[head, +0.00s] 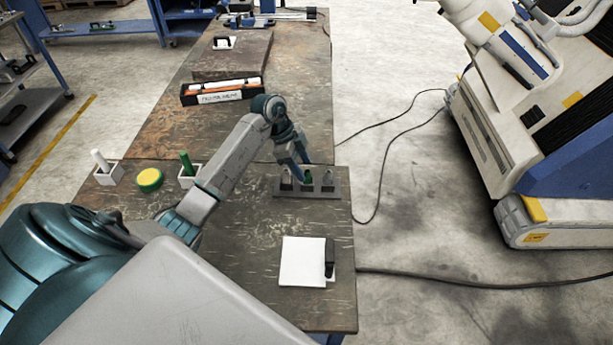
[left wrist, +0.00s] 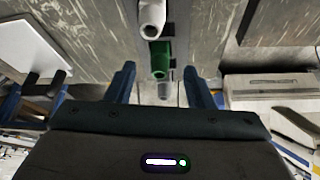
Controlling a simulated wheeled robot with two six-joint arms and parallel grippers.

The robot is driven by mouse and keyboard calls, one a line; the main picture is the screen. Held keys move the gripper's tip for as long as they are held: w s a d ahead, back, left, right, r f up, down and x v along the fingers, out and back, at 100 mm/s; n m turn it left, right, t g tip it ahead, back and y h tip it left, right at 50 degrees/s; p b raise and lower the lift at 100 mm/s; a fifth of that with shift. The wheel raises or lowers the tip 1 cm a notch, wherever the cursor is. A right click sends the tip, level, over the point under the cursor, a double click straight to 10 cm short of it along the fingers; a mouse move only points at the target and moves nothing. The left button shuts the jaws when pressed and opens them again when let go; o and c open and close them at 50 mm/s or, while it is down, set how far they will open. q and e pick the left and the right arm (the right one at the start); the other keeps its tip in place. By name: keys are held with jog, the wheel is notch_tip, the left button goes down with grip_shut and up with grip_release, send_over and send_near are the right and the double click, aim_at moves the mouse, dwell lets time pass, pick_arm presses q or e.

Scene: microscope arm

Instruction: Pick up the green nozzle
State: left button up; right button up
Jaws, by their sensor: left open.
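The green nozzle (head: 307,179) stands in the middle of a dark rack (head: 335,193), between two grey nozzles (head: 286,181) (head: 328,181). My left gripper (head: 302,163) is just above and behind the rack, close to the green nozzle, and partly overlaps it in the head view. In the left wrist view the green nozzle (left wrist: 160,60) lies ahead, in line with the gap between the two open blue fingers (left wrist: 160,82). The fingers are apart and nothing is held. My right gripper is not in view.
A white sheet (head: 302,262) with a black item (head: 329,258) lies nearer on the table. White holders with a white stick (head: 100,160) and a green stick (head: 187,163), and a green-yellow disc (head: 150,179), are at left. A dark tray (head: 222,97) lies farther back.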

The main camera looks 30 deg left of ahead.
aim_at(306, 170)
pick_arm(q)
jog(key=shift+p+x, duration=0.45)
jog(key=shift+x, duration=0.75)
jog(key=shift+w+d+f, duration=0.2)
jog(key=shift+d+f, duration=0.15)
jog(key=shift+f, duration=0.05)
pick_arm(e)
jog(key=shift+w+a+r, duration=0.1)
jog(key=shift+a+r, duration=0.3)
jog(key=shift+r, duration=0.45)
pick_arm(q)
grip_shut()
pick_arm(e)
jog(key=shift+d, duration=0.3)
